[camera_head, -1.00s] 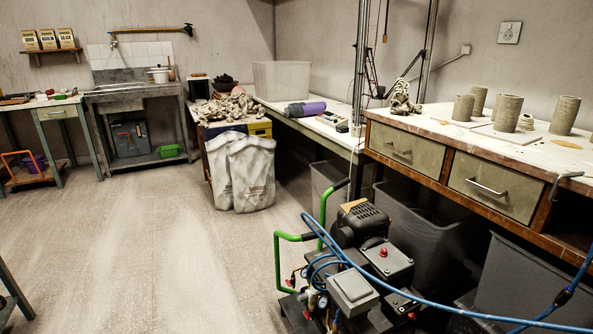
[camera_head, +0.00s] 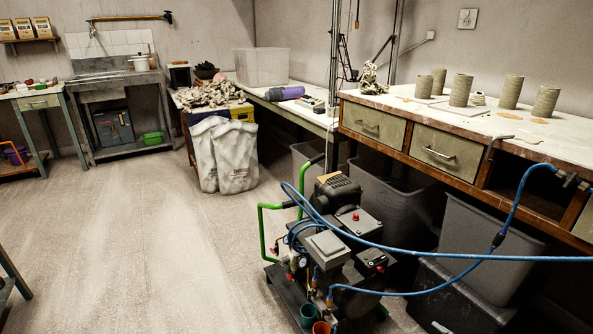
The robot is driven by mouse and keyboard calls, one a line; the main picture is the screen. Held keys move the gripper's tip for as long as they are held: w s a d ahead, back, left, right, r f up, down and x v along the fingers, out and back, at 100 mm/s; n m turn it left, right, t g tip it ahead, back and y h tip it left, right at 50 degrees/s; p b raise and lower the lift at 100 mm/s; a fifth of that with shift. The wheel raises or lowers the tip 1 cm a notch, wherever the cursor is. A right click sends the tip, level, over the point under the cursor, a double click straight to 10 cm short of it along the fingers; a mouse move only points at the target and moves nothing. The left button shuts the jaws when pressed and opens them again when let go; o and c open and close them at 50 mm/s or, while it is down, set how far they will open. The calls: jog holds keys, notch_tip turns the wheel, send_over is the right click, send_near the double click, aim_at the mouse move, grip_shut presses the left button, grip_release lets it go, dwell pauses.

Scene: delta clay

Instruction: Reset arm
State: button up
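My gripper and arm do not show in the head view. The task names no object of its own, and none is seen being held.
A compressor (camera_head: 330,240) with a green handle and blue hose (camera_head: 420,252) stands on the floor in front of the workbench (camera_head: 440,118). Clay cylinders (camera_head: 461,90) stand on the bench. White sacks (camera_head: 224,155) lean by a table farther back. The floor (camera_head: 130,240) at left is open.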

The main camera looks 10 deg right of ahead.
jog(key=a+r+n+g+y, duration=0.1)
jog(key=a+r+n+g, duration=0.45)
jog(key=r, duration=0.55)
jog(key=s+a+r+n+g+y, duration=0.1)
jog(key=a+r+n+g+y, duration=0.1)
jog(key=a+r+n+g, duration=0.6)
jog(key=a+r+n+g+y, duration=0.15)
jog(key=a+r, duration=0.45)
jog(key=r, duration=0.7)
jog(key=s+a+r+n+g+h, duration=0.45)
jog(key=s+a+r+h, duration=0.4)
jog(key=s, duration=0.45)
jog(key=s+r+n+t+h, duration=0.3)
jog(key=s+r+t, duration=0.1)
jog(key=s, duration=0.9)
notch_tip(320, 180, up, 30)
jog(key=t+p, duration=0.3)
jog(key=p, duration=2.6)
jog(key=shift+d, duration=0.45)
